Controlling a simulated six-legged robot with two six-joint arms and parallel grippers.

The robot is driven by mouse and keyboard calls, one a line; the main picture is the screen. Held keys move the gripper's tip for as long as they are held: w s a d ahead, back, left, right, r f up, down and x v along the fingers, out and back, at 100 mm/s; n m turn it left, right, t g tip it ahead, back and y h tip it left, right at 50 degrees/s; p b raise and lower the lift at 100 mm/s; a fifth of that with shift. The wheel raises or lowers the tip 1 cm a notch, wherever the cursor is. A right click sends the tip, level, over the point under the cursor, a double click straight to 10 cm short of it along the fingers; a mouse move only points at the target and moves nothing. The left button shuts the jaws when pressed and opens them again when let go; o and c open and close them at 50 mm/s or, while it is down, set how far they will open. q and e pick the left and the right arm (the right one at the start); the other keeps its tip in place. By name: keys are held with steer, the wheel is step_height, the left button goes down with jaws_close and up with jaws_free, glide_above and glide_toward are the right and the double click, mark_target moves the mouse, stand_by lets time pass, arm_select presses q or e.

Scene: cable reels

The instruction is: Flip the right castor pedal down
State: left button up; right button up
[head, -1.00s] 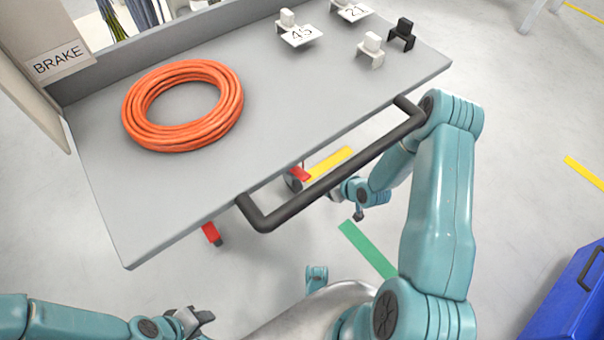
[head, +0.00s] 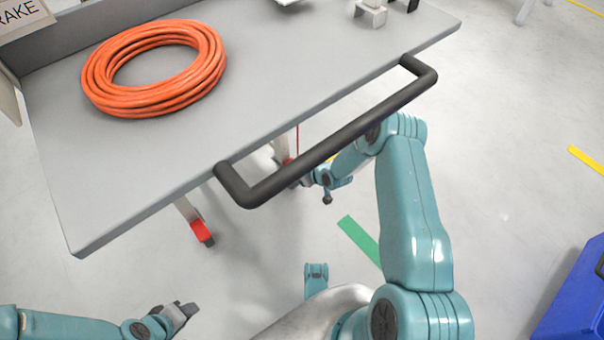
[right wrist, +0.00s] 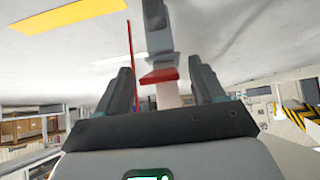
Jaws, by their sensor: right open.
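The right castor pedal is red and shows in the head view (head: 287,161) below the cart's front edge, partly hidden by the black handle. In the right wrist view the red pedal (right wrist: 159,76) lies between the two finger lines, in front of a pale castor leg. My right gripper (head: 306,183) is beneath the handle, close to that pedal; its fingers (right wrist: 162,85) are apart with nothing gripped. Contact with the pedal cannot be told. The left castor's red pedal (head: 201,231) slopes downward. My left gripper (head: 182,312) is low at left, away from the cart; its jaw opening is unclear.
The grey cart top (head: 250,75) carries an orange cable coil (head: 155,68) and small holders at the back. A blue crate (head: 575,295) stands at right.

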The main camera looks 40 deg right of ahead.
steer(key=shift+w, duration=0.1)
jaws_close()
steer(key=shift+f, duration=0.1)
steer(key=shift+f+t, duration=1.1)
steer(key=shift+t, duration=0.4)
steer(key=shift+f+t, duration=1.05)
steer(key=shift+t, duration=0.45)
steer(key=shift+s, duration=0.2)
jaws_free()
steer(key=shift+y, duration=0.4)
